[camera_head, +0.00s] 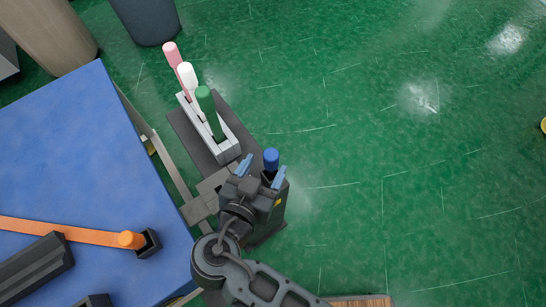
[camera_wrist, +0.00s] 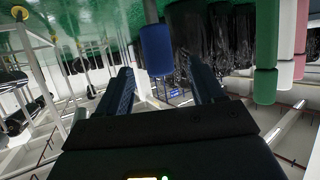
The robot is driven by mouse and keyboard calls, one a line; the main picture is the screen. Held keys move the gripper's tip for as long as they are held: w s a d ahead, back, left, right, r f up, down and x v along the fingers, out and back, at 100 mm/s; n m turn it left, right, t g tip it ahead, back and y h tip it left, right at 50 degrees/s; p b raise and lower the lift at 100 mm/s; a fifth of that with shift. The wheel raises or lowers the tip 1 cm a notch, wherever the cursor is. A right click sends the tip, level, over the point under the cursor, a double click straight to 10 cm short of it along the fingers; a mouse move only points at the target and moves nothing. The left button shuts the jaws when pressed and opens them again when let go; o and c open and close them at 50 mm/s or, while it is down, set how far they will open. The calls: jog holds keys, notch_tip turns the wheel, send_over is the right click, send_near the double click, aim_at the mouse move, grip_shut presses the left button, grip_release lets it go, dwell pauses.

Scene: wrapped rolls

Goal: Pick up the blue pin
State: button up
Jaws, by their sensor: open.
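The blue pin (camera_head: 271,158) stands upright just past my gripper (camera_head: 262,170) in the head view. My gripper's two light-blue fingers are spread, one on each side of the pin's line, with nothing held. In the wrist view the blue pin (camera_wrist: 156,50) hangs at top centre, ahead of the gap between the open fingertips (camera_wrist: 160,82). Its lower part is hidden in the head view by my gripper. I cannot tell whether the fingers touch it.
Green (camera_head: 206,102), white (camera_head: 186,74) and pink (camera_head: 171,54) pins stand in a pale rack (camera_head: 229,149) just up and left. A blue-topped table (camera_head: 70,150) with an orange strap (camera_head: 70,234) fills the left. Green floor (camera_head: 400,180) is open on the right.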

aim_at(274, 153)
jog(key=x, duration=0.3)
jog(key=p+x, duration=0.1)
jog(key=x, duration=0.2)
jog(key=shift+w+d+f+p, duration=0.2)
jog(key=shift+f+p, duration=0.1)
jog(key=shift+f, duration=0.05)
jog(key=c, duration=1.2)
